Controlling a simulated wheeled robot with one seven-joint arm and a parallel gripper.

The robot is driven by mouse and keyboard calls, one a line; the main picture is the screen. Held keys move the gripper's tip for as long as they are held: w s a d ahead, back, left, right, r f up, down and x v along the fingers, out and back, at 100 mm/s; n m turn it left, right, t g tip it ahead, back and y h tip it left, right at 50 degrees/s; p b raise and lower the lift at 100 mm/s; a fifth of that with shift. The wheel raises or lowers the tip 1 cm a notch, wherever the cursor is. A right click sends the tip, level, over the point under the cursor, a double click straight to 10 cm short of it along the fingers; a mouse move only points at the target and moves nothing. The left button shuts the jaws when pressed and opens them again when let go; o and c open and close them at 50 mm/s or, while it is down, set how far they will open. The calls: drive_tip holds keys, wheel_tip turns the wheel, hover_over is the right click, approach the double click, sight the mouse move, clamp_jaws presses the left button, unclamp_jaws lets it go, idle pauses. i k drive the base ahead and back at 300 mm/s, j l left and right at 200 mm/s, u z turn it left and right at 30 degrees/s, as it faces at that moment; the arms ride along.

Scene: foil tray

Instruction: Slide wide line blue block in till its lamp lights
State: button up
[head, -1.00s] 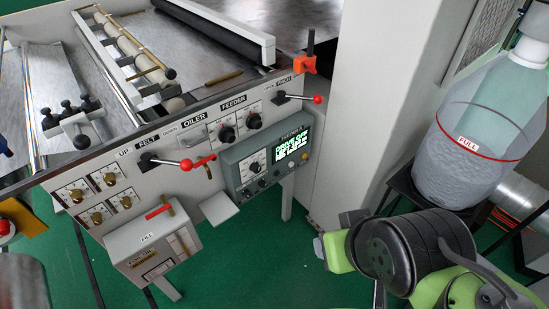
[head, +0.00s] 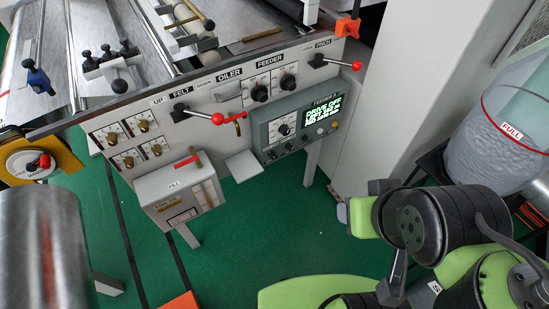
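A blue block (head: 38,79) with a dark knob sits on a rail on the machine's metal bed, at the far left of the head view. It is small here, and I cannot tell how far in it stands. I cannot make out a lamp belonging to it. My green and black arm shows at the lower right, over the green floor and apart from the machine. My gripper's fingers are not in view.
The front panel carries a red-tipped FELT lever (head: 217,118), a PACK lever (head: 356,65), and a grey control box (head: 290,127) reading DRIVE OFF. A FILL box (head: 180,190) juts out below. A FULL-marked bottle (head: 500,110) stands right. Green floor (head: 260,230) is open between.

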sight(37, 77)
drive_tip(key=u, duration=1.8)
